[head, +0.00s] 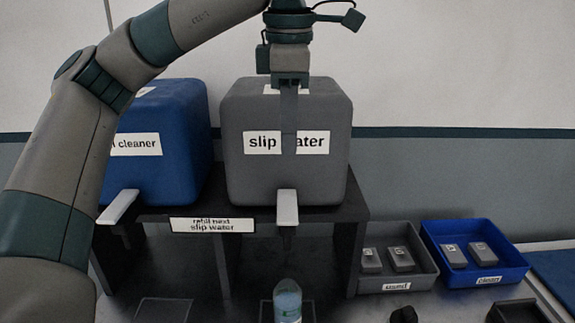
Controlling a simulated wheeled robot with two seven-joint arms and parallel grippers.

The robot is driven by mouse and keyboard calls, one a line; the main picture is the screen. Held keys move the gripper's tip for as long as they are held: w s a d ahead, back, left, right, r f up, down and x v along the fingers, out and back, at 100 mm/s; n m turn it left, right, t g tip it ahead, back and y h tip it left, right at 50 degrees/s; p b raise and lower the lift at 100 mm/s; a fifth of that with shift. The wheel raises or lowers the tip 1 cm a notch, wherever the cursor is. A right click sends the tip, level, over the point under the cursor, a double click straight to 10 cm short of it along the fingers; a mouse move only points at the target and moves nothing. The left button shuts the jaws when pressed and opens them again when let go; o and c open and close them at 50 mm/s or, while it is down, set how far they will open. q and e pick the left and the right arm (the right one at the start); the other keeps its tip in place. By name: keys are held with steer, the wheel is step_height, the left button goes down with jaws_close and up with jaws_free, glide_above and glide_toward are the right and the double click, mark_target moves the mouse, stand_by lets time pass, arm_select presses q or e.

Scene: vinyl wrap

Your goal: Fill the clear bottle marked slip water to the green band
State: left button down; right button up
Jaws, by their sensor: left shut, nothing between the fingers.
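A grey tank labelled "slip water" (235,172) stands on a dark shelf, with a pale tap lever (288,207) at its lower front. A clear bottle (288,298) stands upright below the lever, cut off by the bottom edge of the picture. A bit of green shows low on it; its liquid level is hard to tell. My left gripper (289,150) points down in front of the tank, its fingers shut and empty, covering part of the label. The fingertips are above the lever, apart from it. My right gripper is not in view.
A blue tank labelled "cleaner" (180,125) with its own pale lever (118,207) stands at left, partly behind my arm. The shelf (352,205) bears a "refill next slip water" sign (212,225). A grey tray (425,280) and a blue tray (515,268) hold blocks at right.

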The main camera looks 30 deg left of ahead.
arm_select(q)
steer(key=shift+a+r, duration=0.15)
steer(key=shift+r, duration=0.75)
steer(key=shift+s, duration=0.1)
steer(key=shift+f, duration=0.1)
